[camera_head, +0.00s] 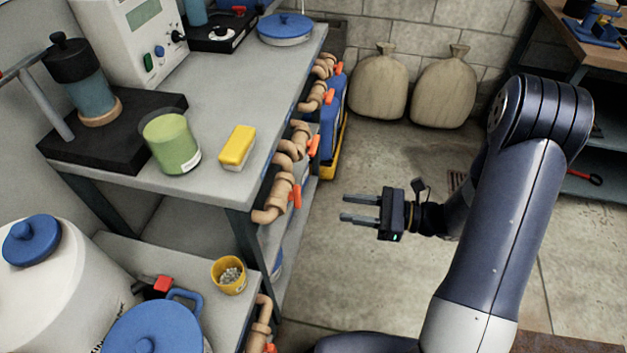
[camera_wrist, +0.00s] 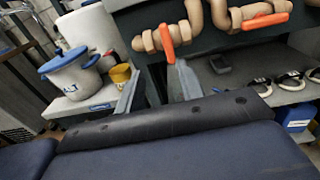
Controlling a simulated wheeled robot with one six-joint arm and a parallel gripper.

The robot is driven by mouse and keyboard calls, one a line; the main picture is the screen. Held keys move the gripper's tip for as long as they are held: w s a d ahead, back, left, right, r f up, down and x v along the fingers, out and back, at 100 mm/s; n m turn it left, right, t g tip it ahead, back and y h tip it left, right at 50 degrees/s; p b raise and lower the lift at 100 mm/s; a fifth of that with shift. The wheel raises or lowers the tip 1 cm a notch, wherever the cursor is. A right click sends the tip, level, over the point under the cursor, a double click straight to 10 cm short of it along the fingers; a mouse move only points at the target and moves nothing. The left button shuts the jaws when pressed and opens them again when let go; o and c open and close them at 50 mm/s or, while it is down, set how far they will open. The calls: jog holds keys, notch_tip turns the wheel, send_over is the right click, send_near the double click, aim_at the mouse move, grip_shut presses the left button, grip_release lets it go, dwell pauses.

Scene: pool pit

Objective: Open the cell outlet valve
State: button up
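Several beige pipe valves with orange-red handles line the right edge of the grey bench. The nearest upper one has a handle (camera_head: 296,196) hanging near upright; others farther along have handles (camera_head: 314,145) and (camera_head: 329,96). I cannot tell which is the cell outlet valve. In the wrist view one handle (camera_wrist: 167,42) is near upright and another (camera_wrist: 265,22) lies near level along its pipe. My gripper (camera_head: 343,206) is open and empty, apart from the valves and to their right. Its two fingers also show in the wrist view (camera_wrist: 159,68), below the upright handle.
The grey bench (camera_head: 225,105) holds a green cup (camera_head: 172,140) and a yellow sponge (camera_head: 238,146). A lower table carries a yellow cup (camera_head: 229,275) and blue-lidded pots (camera_head: 150,330). Two sacks (camera_head: 380,88) stand by the wall. The floor around my gripper is clear.

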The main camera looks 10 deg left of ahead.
aim_at(301, 196)
jog(key=shift+m+t, duration=0.3)
jog(key=a, duration=0.3)
jog(key=w+a, duration=0.1)
jog(key=a, duration=0.6)
jog(key=shift+w+a+f, duration=0.15)
jog(key=shift+w+a, duration=0.1)
jog(key=shift+w, duration=0.15)
jog(key=shift+c, duration=0.4)
grip_shut()
